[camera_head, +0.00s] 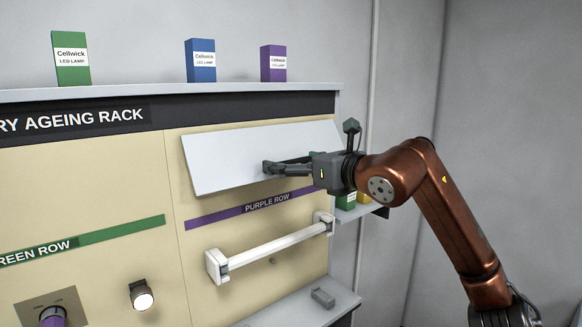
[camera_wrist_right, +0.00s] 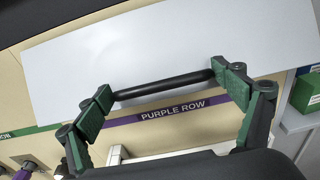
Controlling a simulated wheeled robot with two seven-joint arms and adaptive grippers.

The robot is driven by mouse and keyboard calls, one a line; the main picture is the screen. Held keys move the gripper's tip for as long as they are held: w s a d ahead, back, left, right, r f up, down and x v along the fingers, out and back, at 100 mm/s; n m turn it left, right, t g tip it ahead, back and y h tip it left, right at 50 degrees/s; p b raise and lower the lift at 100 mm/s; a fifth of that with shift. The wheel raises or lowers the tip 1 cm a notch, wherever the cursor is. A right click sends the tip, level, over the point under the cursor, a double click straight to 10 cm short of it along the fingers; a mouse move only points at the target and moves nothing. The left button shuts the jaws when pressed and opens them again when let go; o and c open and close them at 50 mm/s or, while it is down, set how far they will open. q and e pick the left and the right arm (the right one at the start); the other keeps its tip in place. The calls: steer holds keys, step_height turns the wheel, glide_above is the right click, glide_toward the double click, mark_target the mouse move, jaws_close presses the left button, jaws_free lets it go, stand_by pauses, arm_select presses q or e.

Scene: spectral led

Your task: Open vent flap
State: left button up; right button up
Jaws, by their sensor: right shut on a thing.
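The vent flap (camera_head: 225,160) is a plain pale-grey panel on the rack's face, above the purple row strip. It looks tilted, with its lower edge standing out from the beige panel; how far is hard to tell. In the right wrist view the flap (camera_wrist_right: 150,50) carries a black bar handle (camera_wrist_right: 160,88) along its lower part. My right gripper (camera_head: 272,168) comes in from the right and is shut on this handle. In the right wrist view the green finger pads of my right gripper (camera_wrist_right: 165,97) sit at the bar's two ends. My left gripper is out of view.
A white tube lamp (camera_head: 270,245) is mounted below the purple row strip (camera_head: 250,206). Green (camera_head: 71,60), blue (camera_head: 201,62) and purple (camera_head: 273,65) lamp boxes stand on the top shelf. A side shelf (camera_head: 362,215) with small boxes is close below my right wrist.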

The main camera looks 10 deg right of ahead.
steer(key=shift+s+d+r, duration=0.1)
steer(key=shift+s+r, duration=0.05)
steer(key=shift+r, duration=0.35)
steer(key=o, duration=1.3)
steer(key=shift+c, duration=0.2)
steer(key=shift+o, duration=0.6)
steer(key=shift+f, duration=0.25)
steer(key=v, duration=1.2)
steer(key=shift+f, duration=0.15)
